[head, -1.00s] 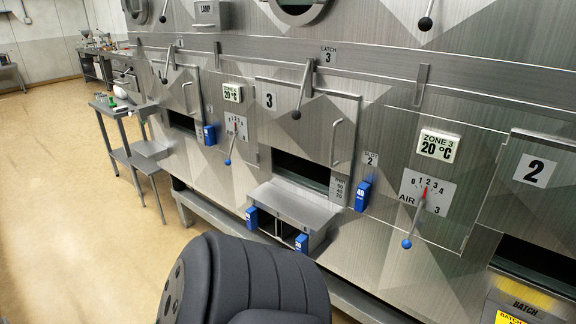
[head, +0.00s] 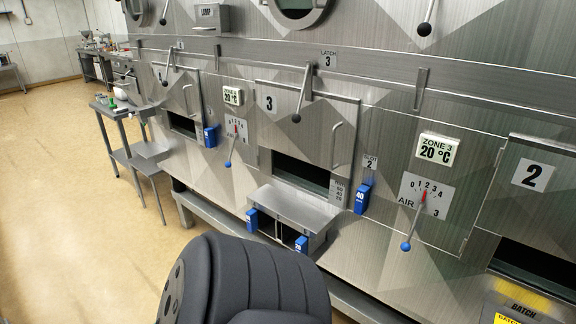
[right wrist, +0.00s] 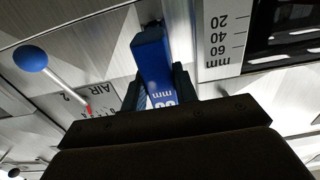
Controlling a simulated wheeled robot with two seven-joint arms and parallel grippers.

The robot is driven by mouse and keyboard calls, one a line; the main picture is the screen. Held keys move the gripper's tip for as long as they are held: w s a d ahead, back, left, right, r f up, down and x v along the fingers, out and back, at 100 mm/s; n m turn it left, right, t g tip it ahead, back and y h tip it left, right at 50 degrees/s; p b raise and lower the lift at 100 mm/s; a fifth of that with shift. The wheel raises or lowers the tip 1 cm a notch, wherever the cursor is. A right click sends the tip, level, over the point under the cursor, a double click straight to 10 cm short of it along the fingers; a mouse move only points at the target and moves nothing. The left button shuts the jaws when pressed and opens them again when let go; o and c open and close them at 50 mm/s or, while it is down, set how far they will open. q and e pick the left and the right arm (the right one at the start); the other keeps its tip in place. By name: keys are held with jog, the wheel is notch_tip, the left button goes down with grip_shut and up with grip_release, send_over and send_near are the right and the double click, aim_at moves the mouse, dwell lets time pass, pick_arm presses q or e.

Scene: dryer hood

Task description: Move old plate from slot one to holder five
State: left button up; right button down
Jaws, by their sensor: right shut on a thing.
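In the right wrist view, my right gripper (right wrist: 158,88) is shut on a blue plate (right wrist: 152,55), one finger on each side. Part of an "mm" marking shows on its face. The plate is beside a 20-40-60 mm scale (right wrist: 224,38) and an AIR dial (right wrist: 92,98) marked 2. Whether it is still seated is hard to tell. In the head view, a blue plate (head: 211,137) is beside the left door, and one marked 40 (head: 362,198) is below the SLOT 2 label. Two more blue plates (head: 252,219) (head: 302,244) are at the low metal box (head: 300,208). No gripper shows there.
Blue-knobbed levers (head: 407,246) hang from the AIR dials, and one lever knob (right wrist: 30,57) is close to the gripper in the wrist view. Black-knobbed latches (head: 296,117) stick out above the doors.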

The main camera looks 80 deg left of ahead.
jog(key=p+v, duration=0.3)
jog(key=v, duration=0.5)
dwell(3.3)
jog(key=shift+p+v, duration=0.75)
jog(key=shift+v, duration=0.9)
jog(key=p+v, duration=0.3)
jog(key=v, duration=0.7)
jog(key=shift+r, duration=0.1)
